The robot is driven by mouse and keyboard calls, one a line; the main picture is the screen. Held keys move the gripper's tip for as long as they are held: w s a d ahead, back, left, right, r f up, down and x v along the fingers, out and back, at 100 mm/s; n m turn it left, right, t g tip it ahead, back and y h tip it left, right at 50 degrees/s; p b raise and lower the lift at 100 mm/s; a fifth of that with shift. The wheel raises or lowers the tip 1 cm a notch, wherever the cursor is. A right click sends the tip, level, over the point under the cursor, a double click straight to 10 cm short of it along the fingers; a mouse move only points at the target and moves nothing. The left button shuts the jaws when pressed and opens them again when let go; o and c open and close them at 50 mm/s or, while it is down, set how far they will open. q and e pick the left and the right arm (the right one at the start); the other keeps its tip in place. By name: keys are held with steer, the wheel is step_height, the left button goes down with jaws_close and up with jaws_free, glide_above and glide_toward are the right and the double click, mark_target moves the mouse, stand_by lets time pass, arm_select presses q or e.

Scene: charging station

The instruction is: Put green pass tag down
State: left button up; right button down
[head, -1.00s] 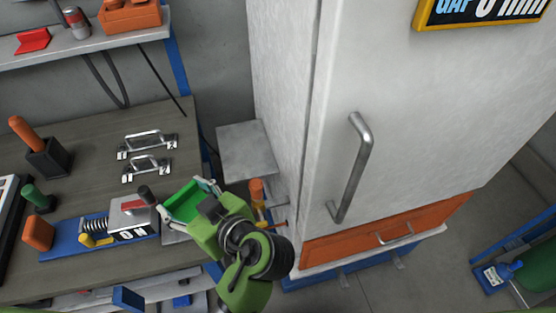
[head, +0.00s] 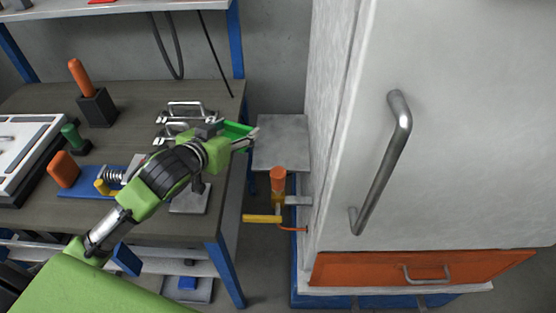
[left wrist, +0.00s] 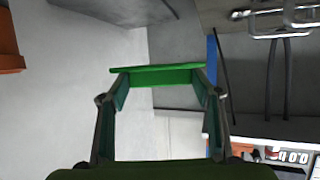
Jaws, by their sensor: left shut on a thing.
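The green pass tag (head: 238,128) is a flat green piece, held between the fingertips of my left gripper (head: 244,136). In the head view it shows above the bench's right edge, just left of a square grey plate (head: 285,143); how high it is above them I cannot tell. In the left wrist view the tag (left wrist: 156,76) spans both fingertips of the left gripper (left wrist: 158,84). The gripper covers part of the tag in the head view. My right gripper is not in view.
The wooden bench (head: 135,100) carries metal handles (head: 190,106), a black holder (head: 97,108) with an orange grip, and a small grey plate (head: 190,199). A tall white cabinet (head: 460,120) with a long handle (head: 382,165) stands right. An orange-topped valve (head: 278,180) stands between them.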

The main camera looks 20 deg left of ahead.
arm_select(q)
steer(key=shift+w+d+r, duration=0.1)
steer(key=shift+w+r, duration=0.15)
steer(key=shift+r, duration=0.25)
steer(key=w+d+f, duration=0.4)
steer(key=w+d, duration=0.1)
steer(key=w, duration=0.3)
glide_above(280, 146)
steer(key=shift+h, duration=0.3)
steer(key=f, duration=0.3)
steer(key=s+f, duration=0.1)
steer(key=shift+a+f, duration=0.2)
steer(key=shift+a, duration=0.15)
steer(key=shift+w+d+f+m, duration=0.2)
steer(key=shift+w+f+m, duration=0.1)
steer(key=shift+w+f, duration=0.15)
steer(key=shift+w+d+f, duration=0.1)
steer(key=shift+d+f, duration=0.05)
steer(key=shift+f, duration=1.65)
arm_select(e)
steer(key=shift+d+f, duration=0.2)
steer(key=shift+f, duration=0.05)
arm_select(q)
steer(key=o, duration=0.9)
steer(key=shift+f, duration=0.1)
